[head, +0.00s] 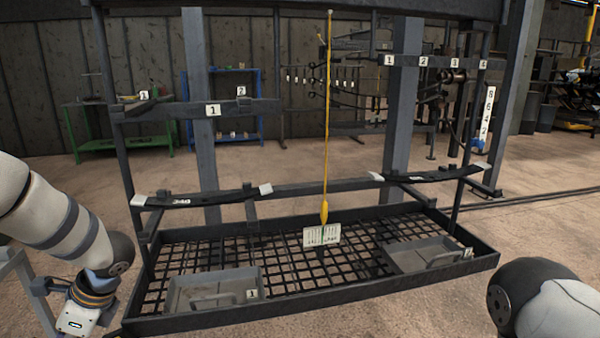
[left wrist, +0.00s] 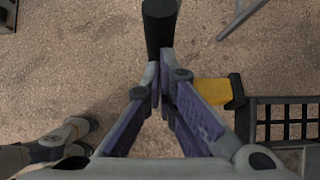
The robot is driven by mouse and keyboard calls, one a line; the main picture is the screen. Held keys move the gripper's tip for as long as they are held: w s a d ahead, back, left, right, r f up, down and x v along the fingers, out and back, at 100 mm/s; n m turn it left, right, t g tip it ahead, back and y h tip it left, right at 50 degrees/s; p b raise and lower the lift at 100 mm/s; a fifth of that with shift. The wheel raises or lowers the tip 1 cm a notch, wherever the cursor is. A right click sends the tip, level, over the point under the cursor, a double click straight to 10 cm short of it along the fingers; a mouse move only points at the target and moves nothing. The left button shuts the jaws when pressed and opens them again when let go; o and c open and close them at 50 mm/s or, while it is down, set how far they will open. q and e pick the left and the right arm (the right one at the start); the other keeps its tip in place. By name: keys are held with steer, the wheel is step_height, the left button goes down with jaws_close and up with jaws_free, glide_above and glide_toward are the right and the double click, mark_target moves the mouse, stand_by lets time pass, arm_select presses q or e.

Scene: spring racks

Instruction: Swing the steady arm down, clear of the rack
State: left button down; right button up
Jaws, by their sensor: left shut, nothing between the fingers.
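The dark metal rack (head: 325,187) stands in front of me, with a mesh-floored tray at its base. I cannot tell for sure which part is the steady arm. In the left wrist view, a black cylindrical bar end (left wrist: 159,25) shows just beyond the fingertips. Whether it touches them is unclear. My left gripper (left wrist: 166,65) is shut and empty, beside the tray's left end. In the head view, my left wrist is low at the left and its fingers are out of sight. My right arm shows at the lower right, its gripper out of frame.
A yellow block (left wrist: 211,92) lies close right of the left fingers. A yellow rod (head: 327,110) hangs mid-rack above a white label card (head: 321,236). Grey bins (head: 180,298) and (head: 393,262) sit in the tray. Green (head: 90,147) and blue benches (head: 262,105) stand behind.

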arm_select(q)
steer(key=shift+s+a+p, duration=0.5)
steer(key=shift+s+a, duration=1.3)
steer(key=shift+a, duration=5.6)
steer(key=w+d, duration=0.1)
steer(key=d, duration=0.5)
steer(key=shift+w, duration=0.2)
arm_select(e)
steer(key=shift+w+r+t, duration=0.3)
steer(key=shift+w+r, duration=0.5)
steer(key=shift+w, duration=0.1)
